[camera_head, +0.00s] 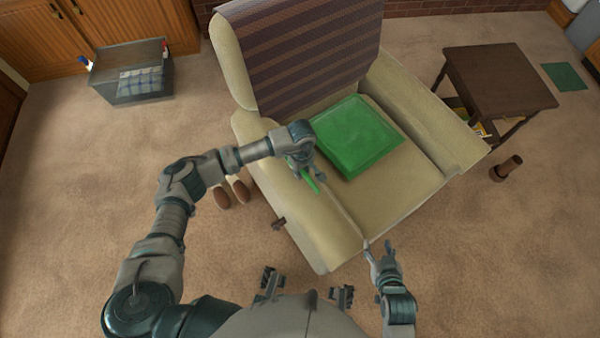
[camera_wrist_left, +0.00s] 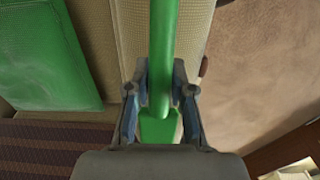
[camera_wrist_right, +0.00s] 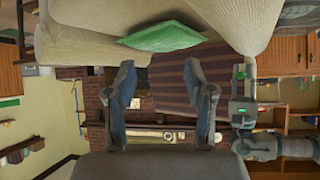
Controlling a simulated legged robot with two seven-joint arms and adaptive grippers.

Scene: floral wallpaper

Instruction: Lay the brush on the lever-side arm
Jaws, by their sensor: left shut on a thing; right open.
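The green brush (camera_head: 313,184) is in my left gripper (camera_head: 306,174), over the inner edge of the armchair's left arm (camera_head: 290,195). A small brown lever (camera_head: 279,223) sticks out from that side. In the left wrist view the brush's handle (camera_wrist_left: 164,45) runs between the shut fingers (camera_wrist_left: 160,98), with the pale arm fabric behind it. I cannot tell whether the brush touches the arm. My right gripper (camera_head: 378,255) is open and empty by the chair's front edge. It also shows open in the right wrist view (camera_wrist_right: 158,72).
A green cushion (camera_head: 357,137) lies on the seat and a striped throw (camera_head: 295,50) covers the backrest. A dark side table (camera_head: 500,80) and a brown cylinder (camera_head: 507,167) are at right. A clear bin (camera_head: 130,85) stands at left. Brown slippers (camera_head: 231,193) lie beside the chair.

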